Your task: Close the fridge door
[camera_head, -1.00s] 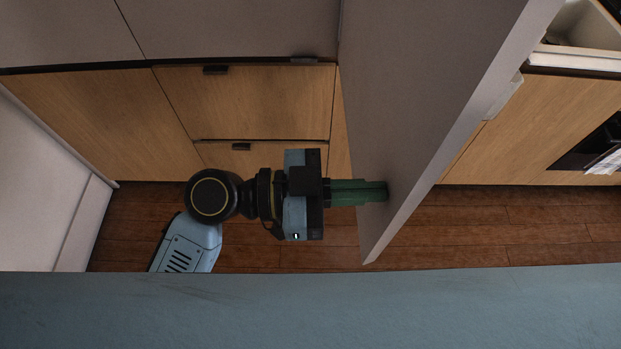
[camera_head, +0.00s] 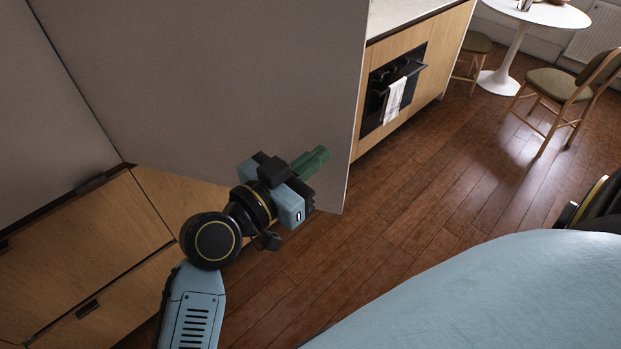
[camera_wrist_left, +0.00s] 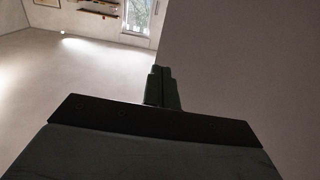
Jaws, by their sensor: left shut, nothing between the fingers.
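The fridge door (camera_head: 240,75) is a large flat grey panel, standing open, filling the upper left of the head view. Its free edge runs down the right side to a lower corner near the middle. My left gripper (camera_head: 312,161) has green fingers, shut and empty, in front of the door's face near that lower corner. I cannot tell whether they touch it. In the left wrist view the fingers (camera_wrist_left: 162,88) overlap the edge of a grey panel (camera_wrist_left: 240,60), likely the door. My right gripper is not in view.
Wooden drawer fronts (camera_head: 75,255) lie at lower left. An oven (camera_head: 393,88) with a towel sits in the counter beyond the door. A round white table (camera_head: 540,14) and a chair (camera_head: 565,85) stand at the far right. The wooden floor (camera_head: 440,185) between is clear.

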